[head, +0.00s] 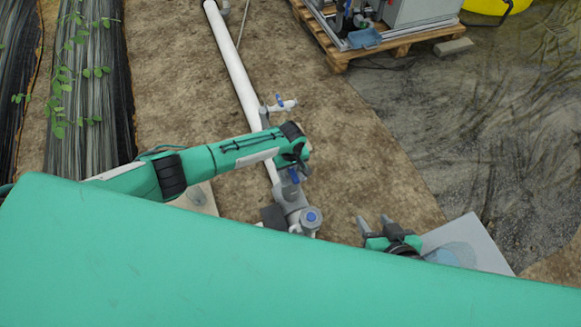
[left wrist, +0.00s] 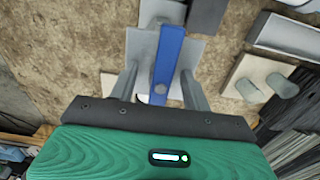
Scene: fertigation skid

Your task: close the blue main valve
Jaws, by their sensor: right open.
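The blue main valve's lever handle (left wrist: 169,55) runs up and down in the left wrist view, roughly in line with the grey fitting behind it. In the head view a small part of the blue handle (head: 294,177) shows below my left gripper (head: 297,167). My left gripper is open, with one grey finger on each side of the handle in the left wrist view (left wrist: 159,75). Gaps show between handle and fingers; I cannot tell the depth between them. The handle's lower end is partly hidden by the gripper body. My right gripper (head: 374,228) is open and empty, right of the pipe.
A white pipe (head: 232,62) runs up from the valve. A smaller blue-handled valve (head: 280,101) branches off it. A round blue-topped fitting (head: 311,216) sits below the main valve. A pallet (head: 405,40) with equipment stands at the back right. Bare soil lies right of the pipe.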

